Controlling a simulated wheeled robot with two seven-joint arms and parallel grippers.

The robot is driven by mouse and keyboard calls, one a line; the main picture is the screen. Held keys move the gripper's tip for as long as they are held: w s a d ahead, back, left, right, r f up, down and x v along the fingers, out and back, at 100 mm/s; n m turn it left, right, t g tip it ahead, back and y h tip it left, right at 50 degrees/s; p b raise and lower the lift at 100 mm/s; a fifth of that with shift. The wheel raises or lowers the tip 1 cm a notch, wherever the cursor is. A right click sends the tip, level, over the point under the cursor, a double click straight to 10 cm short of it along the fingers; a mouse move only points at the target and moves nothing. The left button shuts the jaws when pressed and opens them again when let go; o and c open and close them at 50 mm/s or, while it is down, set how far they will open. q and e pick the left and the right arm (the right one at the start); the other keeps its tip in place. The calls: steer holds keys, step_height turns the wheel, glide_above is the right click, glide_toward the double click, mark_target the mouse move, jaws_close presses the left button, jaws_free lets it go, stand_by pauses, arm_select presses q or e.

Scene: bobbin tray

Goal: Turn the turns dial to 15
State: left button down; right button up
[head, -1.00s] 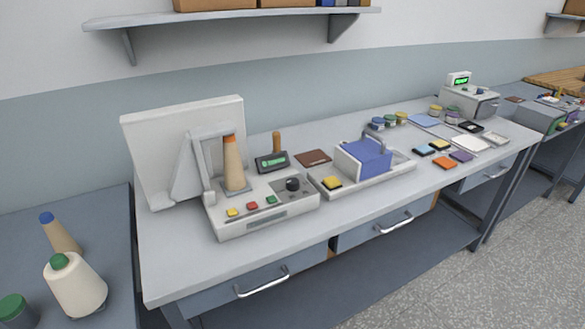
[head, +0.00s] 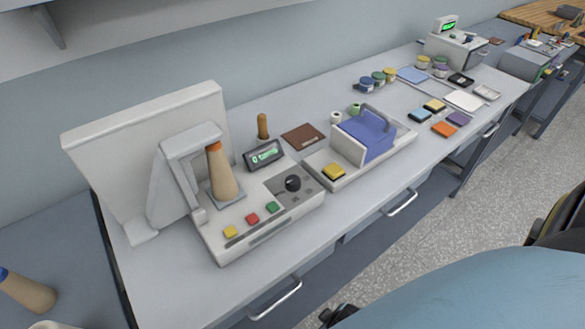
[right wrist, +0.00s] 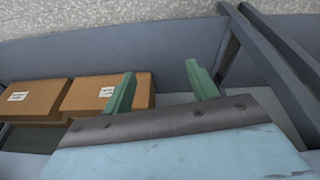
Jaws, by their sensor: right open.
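The turns dial is a black round knob (head: 292,183) on a dark plate at the right of the white winding machine (head: 228,252). A small display (head: 264,154) with green lit text stands behind the machine's panel; its figures are too small to read surely. A tan cone (head: 222,175) with an orange tip stands on the machine. My right gripper (right wrist: 157,85) shows in the right wrist view with its two green fingers apart and nothing between them. It is away from the dial, which is not in that view. My left gripper is not in view.
Yellow, red and green buttons (head: 252,219) line the machine's front. To its right is a white tray (head: 313,164) with a blue block (head: 367,136). Cardboard boxes (right wrist: 108,93) lie near my right gripper. A wall shelf (head: 75,12) hangs above.

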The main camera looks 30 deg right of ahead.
steer(key=w+r+t+p, duration=0.1)
steer(key=w+r+p, duration=0.3)
steer(key=r, duration=1)
steer(key=w+r+t+p, duration=0.15)
steer(key=w+r, duration=0.35)
steer(key=r, duration=0.9)
steer(key=w+a+r+n+t, duration=0.2)
steer(key=w+r+t, duration=0.8)
steer(key=w+r, duration=0.55)
steer(key=w+a+r+n+t+y, duration=0.3)
steer(key=w+a+r+n+y, duration=0.1)
steer(key=a+r+n+y, duration=0.5)
steer(key=s+a+r+n+g+y, duration=0.2)
steer(key=a+r+n+g+y, duration=0.1)
steer(key=a+n+g+y, duration=0.35)
steer(key=n+g+h+p, duration=0.2)
steer(key=n+g+h, duration=0.6)
steer(key=g+h, duration=0.6)
glide_above(293, 179)
step_height(293, 179, down, 12)
steer(key=t+h, duration=0.2)
arm_select(q)
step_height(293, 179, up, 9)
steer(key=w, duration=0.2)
steer(key=shift+p, duration=0.35)
arm_select(e)
steer(key=shift+y, duration=0.25)
step_height(293, 179, down, 12)
steer(key=shift+f, duration=0.25)
